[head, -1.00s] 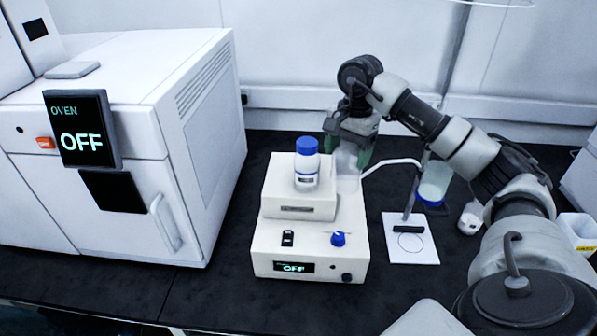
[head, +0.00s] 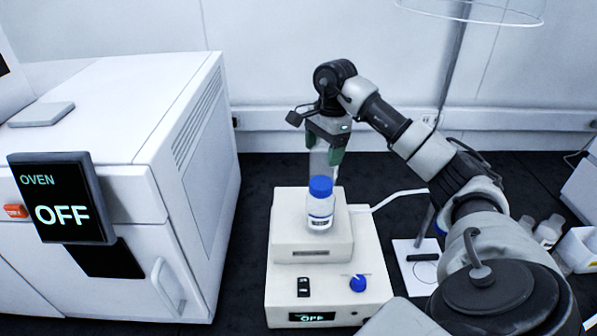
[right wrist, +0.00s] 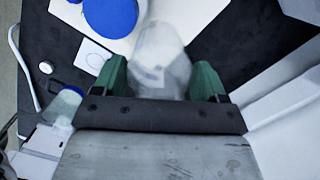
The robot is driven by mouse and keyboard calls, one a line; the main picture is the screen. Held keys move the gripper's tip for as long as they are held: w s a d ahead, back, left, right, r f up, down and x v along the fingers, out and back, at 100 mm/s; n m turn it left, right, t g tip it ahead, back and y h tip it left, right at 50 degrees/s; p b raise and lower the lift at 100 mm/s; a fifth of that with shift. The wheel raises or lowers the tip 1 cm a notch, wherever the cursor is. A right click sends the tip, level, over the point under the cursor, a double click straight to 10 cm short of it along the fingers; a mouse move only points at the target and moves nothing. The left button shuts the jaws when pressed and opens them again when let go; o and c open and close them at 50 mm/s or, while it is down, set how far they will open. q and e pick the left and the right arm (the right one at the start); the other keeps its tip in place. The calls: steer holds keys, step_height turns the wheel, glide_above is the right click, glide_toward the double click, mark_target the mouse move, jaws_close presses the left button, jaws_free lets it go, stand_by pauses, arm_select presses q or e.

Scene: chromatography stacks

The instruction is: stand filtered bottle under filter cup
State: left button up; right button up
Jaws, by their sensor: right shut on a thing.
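My right gripper (head: 327,150) is shut on a clear, translucent vessel (head: 320,168). It holds the vessel behind the blue-capped white bottle (head: 320,207); its lower end is hidden by that bottle. In the right wrist view the vessel (right wrist: 160,62) sits between the green fingers (right wrist: 162,82). The blue-capped bottle stands upright on the raised block of a cream instrument (head: 330,278); its blue cap (right wrist: 110,14) shows in the wrist view. I cannot tell which vessel is the filtered bottle. A filter cup is not clearly seen; my arm hides part of the stand area. My left gripper is not in view.
A white oven (head: 120,195) reading OFF stands at the left. Right of the instrument is a white card (head: 413,270) with a circle and an upright rod (head: 424,225). Small containers (head: 548,230) stand at the far right. Dark bench is free behind the instrument.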

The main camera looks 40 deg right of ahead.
steer(key=w+a+f+p, duration=0.1)
steer(key=f, duration=0.1)
steer(key=w+a+f+p, duration=0.1)
steer(key=a+f, duration=0.1)
steer(key=f, duration=0.1)
steer(key=w+a+f+p, duration=0.1)
steer(key=w+f, duration=0.1)
steer(key=f, duration=0.1)
steer(key=shift+w+a, duration=0.1)
steer(key=shift+a, duration=0.05)
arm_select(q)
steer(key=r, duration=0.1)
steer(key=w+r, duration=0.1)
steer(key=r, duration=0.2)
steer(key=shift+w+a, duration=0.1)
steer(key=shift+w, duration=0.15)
arm_select(e)
steer(key=o, duration=0.8)
steer(key=shift+c, duration=0.2)
